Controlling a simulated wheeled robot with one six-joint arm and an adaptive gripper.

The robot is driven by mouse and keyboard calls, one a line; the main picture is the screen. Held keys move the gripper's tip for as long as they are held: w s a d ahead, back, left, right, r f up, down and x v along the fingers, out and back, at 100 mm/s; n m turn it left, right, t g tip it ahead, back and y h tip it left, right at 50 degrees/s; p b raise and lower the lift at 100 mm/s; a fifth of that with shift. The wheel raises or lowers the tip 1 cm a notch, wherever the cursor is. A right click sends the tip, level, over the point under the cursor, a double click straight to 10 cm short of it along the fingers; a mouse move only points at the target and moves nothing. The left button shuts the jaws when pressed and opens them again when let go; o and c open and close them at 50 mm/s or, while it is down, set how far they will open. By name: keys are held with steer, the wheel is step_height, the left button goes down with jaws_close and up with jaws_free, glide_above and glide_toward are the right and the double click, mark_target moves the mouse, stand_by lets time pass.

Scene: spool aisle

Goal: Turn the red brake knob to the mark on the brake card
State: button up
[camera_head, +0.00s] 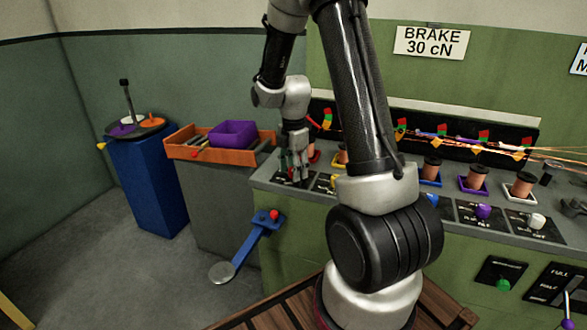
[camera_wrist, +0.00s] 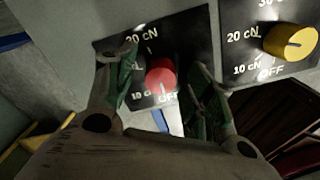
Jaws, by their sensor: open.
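The brake card (camera_head: 431,42) on the green back wall reads "BRAKE 30 cN". In the wrist view the red brake knob (camera_wrist: 161,74) sits on a black dial plate (camera_wrist: 187,34) marked 20 cN, 10 cN and OFF; a finger partly covers the 10 cN label, and I cannot read a 30 cN mark. I cannot tell for sure where the knob points. My gripper (camera_wrist: 158,88) is open, with one green-padded finger on each side of the knob; I cannot tell whether they touch it. In the head view my gripper (camera_head: 294,172) is over the left end of the bench and mostly hides the knob.
A yellow knob (camera_wrist: 291,41) on its own dial is close on the right. Spools, including one copper spool (camera_head: 475,176), stand behind the knobs. An orange tray (camera_head: 205,153) with a purple bin (camera_head: 233,134) is left. A blue lever (camera_head: 255,239) sticks out in front.

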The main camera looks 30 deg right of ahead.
steer(key=c, duration=1)
steer(key=shift+c, duration=0.2)
